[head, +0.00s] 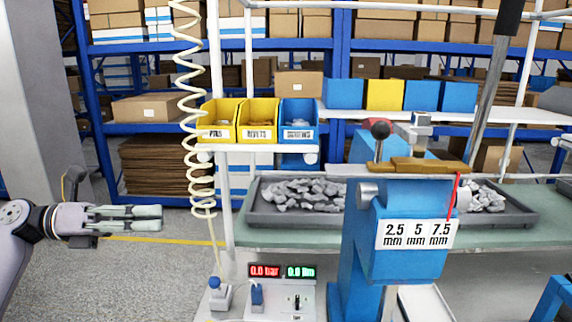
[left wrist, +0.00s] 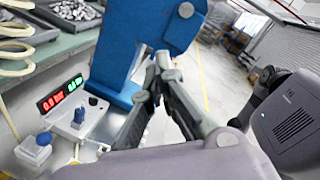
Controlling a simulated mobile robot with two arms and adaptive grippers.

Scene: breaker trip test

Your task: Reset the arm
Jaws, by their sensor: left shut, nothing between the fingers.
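My left gripper (head: 160,218) is shut and empty, held out at the left of the head view, well apart from the machine. Its fingers also show in the left wrist view (left wrist: 160,66), where they meet in front of the blue machine. The blue test machine (head: 400,262) has a label (head: 417,233) reading 2.5, 5 and 7.5 mm and a red pointer (head: 453,195) beside it. A steel lever (head: 490,95) with a black grip leans upward at the right. My right gripper is not in view.
A control box (head: 282,298) with red and green displays stands below the bench, beside a blue-knobbed unit (head: 220,294). A coiled hose (head: 193,110) hangs nearby. The bench holds a tray (head: 253,218) of grey pieces. Floor around my left gripper is clear.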

